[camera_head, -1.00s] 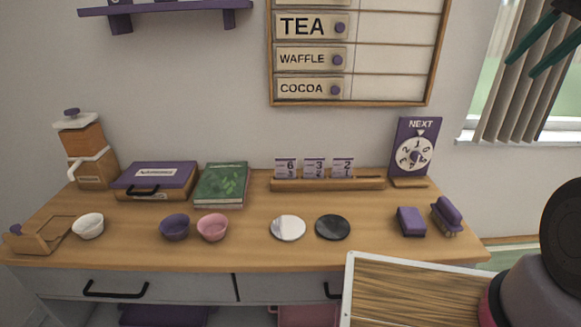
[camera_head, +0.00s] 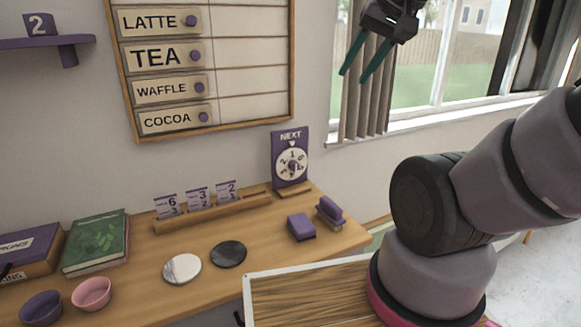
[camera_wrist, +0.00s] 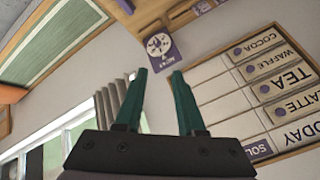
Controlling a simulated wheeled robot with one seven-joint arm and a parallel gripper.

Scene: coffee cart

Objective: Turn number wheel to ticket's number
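The number wheel (camera_head: 292,163) is a white dial on a purple stand marked NEXT, upright at the back right of the wooden counter. It also shows upside down in the wrist view (camera_wrist: 158,45), beyond the fingertips. The ticket rail (camera_head: 212,211) left of it holds upright tickets: a 6 ticket (camera_head: 167,205), a 3 ticket (camera_head: 199,197) and a 2 ticket (camera_head: 228,190). My gripper (camera_head: 357,72) is raised in front of the window, above and right of the wheel. Its green fingers (camera_wrist: 161,73) are apart with nothing between them.
A white coaster (camera_head: 182,269), a black coaster (camera_head: 228,254), a purple block (camera_head: 301,227) and a purple brush (camera_head: 329,211) lie on the counter. A green book (camera_head: 96,242) and bowls are at left. A menu board (camera_head: 255,55) hangs above. The air before the wheel is clear.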

